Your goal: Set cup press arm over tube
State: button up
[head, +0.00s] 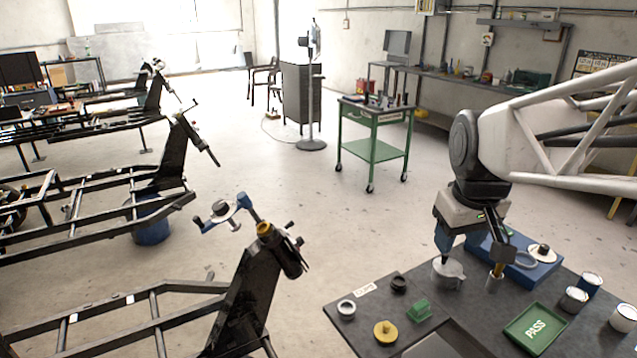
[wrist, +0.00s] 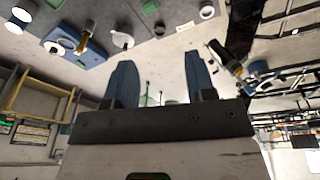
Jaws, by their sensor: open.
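The tube (head: 283,250) is a dark cylinder with a yellow top end, mounted tilted at the top of the near black frame's upright. In the wrist view the tube (wrist: 218,52) and the blue arm (wrist: 262,78) show at right, beyond the fingers. My gripper (head: 470,258) is open and empty above the dark table, well to the right of the tube. Both fingers show apart in the wrist view (wrist: 160,75).
The dark table (head: 460,318) holds a grey lidded pot (head: 448,274), a green PASS tray (head: 536,327), a blue board (head: 540,270), a yellow disc (head: 385,331) and several cans. A green cart (head: 374,150) stands behind. Open floor lies between table and frame.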

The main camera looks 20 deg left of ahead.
jog(key=w+a+r+n, duration=0.1)
jog(key=w+a+n, duration=0.4)
jog(key=w+a, duration=0.9)
jog(key=n+g, duration=0.1)
jog(key=n, duration=1.3)
send_over(196, 217)
jog(key=f, duration=2)
jog(key=shift+s+d, duration=0.25)
jog(key=shift+d, duration=0.05)
jog(key=shift+a, duration=0.2)
jog(key=shift+f, duration=0.15)
jog(key=shift+w+a+f, duration=0.1)
jog(key=shift+w+f, duration=0.05)
jog(key=shift+f, duration=1.75)
jog(key=shift+w+a+f, duration=0.1)
jog(key=shift+w+f, duration=0.05)
jog(key=shift+f, duration=1.75)
